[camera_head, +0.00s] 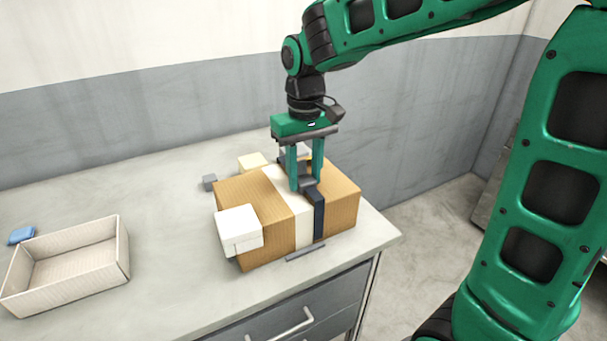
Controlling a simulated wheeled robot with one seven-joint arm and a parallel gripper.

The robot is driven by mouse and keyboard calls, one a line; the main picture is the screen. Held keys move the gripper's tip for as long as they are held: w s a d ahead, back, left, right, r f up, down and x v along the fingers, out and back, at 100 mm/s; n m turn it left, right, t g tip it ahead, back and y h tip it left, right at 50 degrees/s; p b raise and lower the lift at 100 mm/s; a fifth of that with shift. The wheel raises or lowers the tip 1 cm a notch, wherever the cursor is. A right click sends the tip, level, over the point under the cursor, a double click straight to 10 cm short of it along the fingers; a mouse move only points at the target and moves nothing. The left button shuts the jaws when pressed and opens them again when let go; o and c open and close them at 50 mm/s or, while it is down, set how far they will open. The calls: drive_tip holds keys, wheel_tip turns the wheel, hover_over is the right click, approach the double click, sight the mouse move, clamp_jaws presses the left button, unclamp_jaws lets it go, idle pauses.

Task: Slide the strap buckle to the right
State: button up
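A cardboard box (341,199) lies on the grey worktop with a white band (301,234) over it. A dark blue strap (319,221) runs over the top and down the front, beside the white band on its right. A dark grey buckle (307,185) sits on top at the strap. My gripper (306,183) points straight down over the box, with its two green fingers apart and their tips at the buckle, which shows in the gap between them. I cannot tell whether the fingers press on it. The fingers hide part of the buckle and of the strap behind it.
A white block (239,228) sits at the box's left front corner. An open, empty tray (128,250) and a blue item (21,235) stand at left. The worktop between tray and box is clear.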

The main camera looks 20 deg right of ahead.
sight(305, 179)
drive_tip(key=o, duration=0.3)
wheel_tip(305, 179, up, 11)
drive_tip(key=shift+f, duration=0.1)
idle(0.4)
idle(0.4)
drive_tip(key=s+d+f+m, duration=0.25)
drive_tip(key=s+d, duration=0.25)
drive_tip(key=d, duration=0.3)
drive_tip(key=s+d+f+m, duration=0.2)
drive_tip(key=s+d+f, duration=0.2)
drive_tip(key=s+d, duration=0.25)
drive_tip(key=s+d+f+m, duration=0.1)
drive_tip(key=s+d+f, duration=0.1)
drive_tip(key=s, duration=0.2)
drive_tip(key=s+d+f+m, duration=0.1)
drive_tip(key=s+d+f, duration=0.1)
drive_tip(key=s+f, duration=0.1)
drive_tip(key=s+d+f+m, duration=0.1)
drive_tip(key=s+d+f, duration=0.1)
drive_tip(key=s, duration=0.4)
drive_tip(key=shift+d+f+m, duration=0.35)
drive_tip(key=shift+d+f, duration=0.05)
drive_tip(key=shift+f, duration=0.15)
